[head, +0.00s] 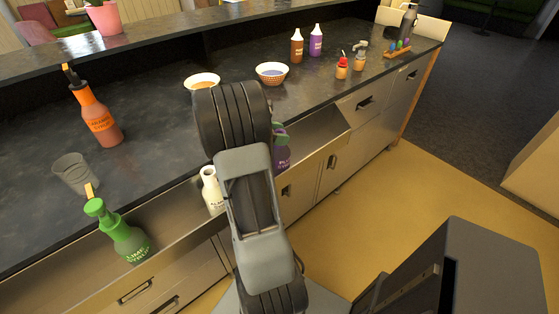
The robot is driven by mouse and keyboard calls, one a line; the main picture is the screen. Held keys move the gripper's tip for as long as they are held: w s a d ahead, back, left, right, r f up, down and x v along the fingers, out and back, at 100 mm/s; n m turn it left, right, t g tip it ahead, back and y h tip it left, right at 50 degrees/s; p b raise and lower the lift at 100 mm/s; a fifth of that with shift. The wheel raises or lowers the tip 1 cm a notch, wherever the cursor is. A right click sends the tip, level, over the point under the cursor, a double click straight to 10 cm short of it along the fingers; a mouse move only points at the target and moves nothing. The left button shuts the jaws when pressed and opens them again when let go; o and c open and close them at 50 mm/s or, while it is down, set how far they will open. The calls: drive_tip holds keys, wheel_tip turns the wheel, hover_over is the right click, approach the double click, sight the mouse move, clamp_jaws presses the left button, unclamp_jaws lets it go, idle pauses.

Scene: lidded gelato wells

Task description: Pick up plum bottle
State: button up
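A dark purple bottle (282,160) with pale lettering stands in the recessed rail along the counter's front, just right of my arm. My arm hides its left side, and a green part shows at its top. The lettering is too small and partly covered to read for certain. A second, smaller purple bottle (316,42) with a white top stands at the back of the counter, beside a brown one. My arm crosses the middle of the head view. My gripper does not show; the arm links hide it or it is out of frame.
In the front rail stand a white bottle (211,190), close left of my arm, and a green lime bottle (128,240). An orange bottle (97,118) and a clear cup (75,173) stand on the counter. Bowls (272,73) and small jars (342,68) sit farther back.

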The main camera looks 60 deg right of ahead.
clamp_jaws()
drive_tip(key=shift+r, duration=0.2)
idle(0.5)
